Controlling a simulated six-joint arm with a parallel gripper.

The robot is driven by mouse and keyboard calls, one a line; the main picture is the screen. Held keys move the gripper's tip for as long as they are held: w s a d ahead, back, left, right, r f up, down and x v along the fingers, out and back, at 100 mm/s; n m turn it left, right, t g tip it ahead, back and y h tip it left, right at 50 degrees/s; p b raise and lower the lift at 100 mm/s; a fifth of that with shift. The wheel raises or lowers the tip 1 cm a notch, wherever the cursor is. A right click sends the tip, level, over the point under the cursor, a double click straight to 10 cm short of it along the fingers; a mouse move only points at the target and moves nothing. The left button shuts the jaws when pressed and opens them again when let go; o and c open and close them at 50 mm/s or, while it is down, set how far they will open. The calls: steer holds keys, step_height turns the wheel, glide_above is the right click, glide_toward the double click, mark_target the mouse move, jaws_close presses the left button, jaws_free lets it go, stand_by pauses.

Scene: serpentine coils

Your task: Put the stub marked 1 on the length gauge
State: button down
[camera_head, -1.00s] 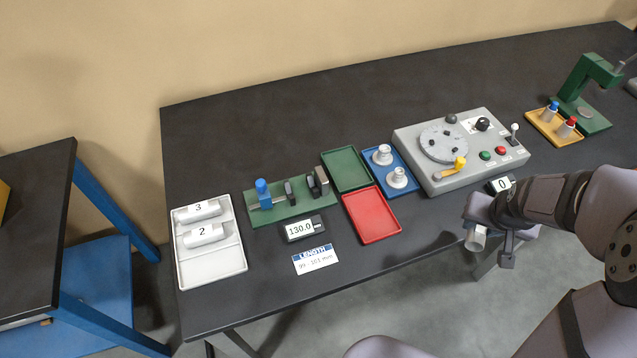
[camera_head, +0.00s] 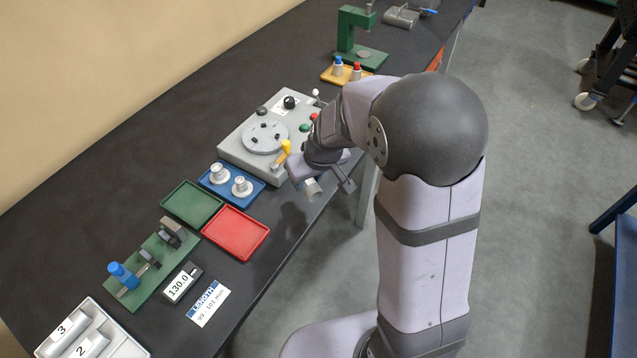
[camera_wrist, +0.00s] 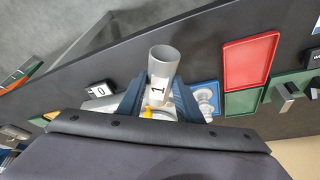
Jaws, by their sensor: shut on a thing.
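The stub marked 1 (camera_wrist: 160,70), a light grey hollow tube with a "1" label, is held between the jaws of my gripper (camera_wrist: 158,96) in the wrist view. In the head view the stub (camera_head: 313,190) hangs below my gripper (camera_head: 318,175), near the table's front edge by the grey bending machine. The length gauge (camera_head: 152,268) is a green base with a blue-capped end and dark blocks, at the lower left. Its readout (camera_head: 181,283) shows 130.0. No stub lies on the gauge.
A white tray (camera_head: 122,342) holds stubs 3 and 2. A red tray (camera_head: 236,234), a green tray (camera_head: 192,204) and a blue tray (camera_head: 258,190) with two grey flanged pieces lie between the gauge and the machine (camera_head: 240,150). A LENGTH card (camera_head: 207,303) reads 99 - 101 mm.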

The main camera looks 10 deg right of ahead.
steer(key=w+a+r+n+g+y+p, duration=0.1)
steer(key=w+a+n+g+y+p, duration=0.1)
steer(key=a+n, duration=0.6)
steer(key=w+a+r+n+g+y+p, duration=0.1)
steer(key=w+a+r+n+p, duration=0.15)
steer(key=a, duration=0.95)
steer(key=s+a+n+g+p, duration=0.1)
steer(key=s+a+n+g, duration=0.1)
steer(key=s+a+n, duration=0.3)
steer(key=s+a+n+g+h+p, duration=0.1)
steer(key=s+a+n, duration=0.3)
steer(key=a+n, duration=0.4)
steer(key=a+g, duration=0.1)
steer(key=a, duration=0.5)
steer(key=shift+s+r, duration=0.3)
steer(key=shift+s, duration=0.05)
steer(key=shift+f+n, duration=0.1)
steer(key=shift+n, duration=0.15)
steer(key=shift+f+b, duration=0.95)
steer(key=shift+f, duration=1.35)
steer(key=shift+f+b, duration=0.3)
steer(key=shift+b, duration=0.15)
